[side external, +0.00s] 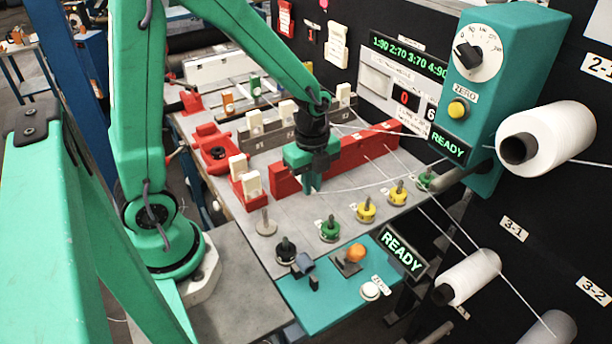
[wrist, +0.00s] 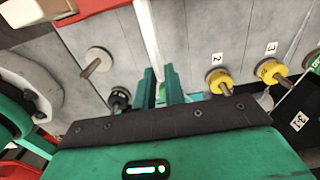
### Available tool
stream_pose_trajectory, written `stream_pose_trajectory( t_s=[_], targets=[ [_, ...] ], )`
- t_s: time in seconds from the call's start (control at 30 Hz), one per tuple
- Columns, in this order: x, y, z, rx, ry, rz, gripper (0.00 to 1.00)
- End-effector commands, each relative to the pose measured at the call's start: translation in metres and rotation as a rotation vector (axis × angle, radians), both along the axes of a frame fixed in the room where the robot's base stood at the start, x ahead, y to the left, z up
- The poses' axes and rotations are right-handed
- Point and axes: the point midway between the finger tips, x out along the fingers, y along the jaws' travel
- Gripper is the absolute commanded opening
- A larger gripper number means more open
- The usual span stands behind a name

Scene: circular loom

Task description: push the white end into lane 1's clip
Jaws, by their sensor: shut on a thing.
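My gripper (side external: 307,184) points down over the grey table, beside the long red bar (side external: 340,158). In the wrist view its two teal fingers (wrist: 160,88) are close together, shut on the white end of a yarn. The white yarn (wrist: 148,32) runs up the picture from the fingers. In the side view a thin white strand (side external: 372,187) runs right from the gripper. The gripped tip is hidden between the fingers. I cannot tell which part is lane 1's clip.
Pegs with coloured bases line the table's front edge: black (side external: 286,250), green (side external: 330,230), yellow (side external: 366,210) and more. A grey peg (side external: 265,224) stands left of them. Cream blocks (side external: 251,184) stand left of the gripper. White cones (side external: 545,140) hang at right.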

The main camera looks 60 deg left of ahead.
Motion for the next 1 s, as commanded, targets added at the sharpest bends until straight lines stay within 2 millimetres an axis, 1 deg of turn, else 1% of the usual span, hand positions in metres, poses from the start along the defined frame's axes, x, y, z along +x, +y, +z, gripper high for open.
stream_pose_trajectory(
  t_s=[0.63,0.67,0.7,0.77,1.0],
  targets=[
    [0.000,0.014,0.000,0.000,0.000,0.001,0.00],
    [0.000,0.013,0.000,0.000,0.000,0.001,0.17],
    [0.000,0.013,0.000,0.000,0.000,0.000,0.25],
    [0.000,0.013,0.000,0.000,0.000,0.000,0.37],
    [0.000,0.013,0.000,0.000,0.000,0.000,0.37]
  ],
)
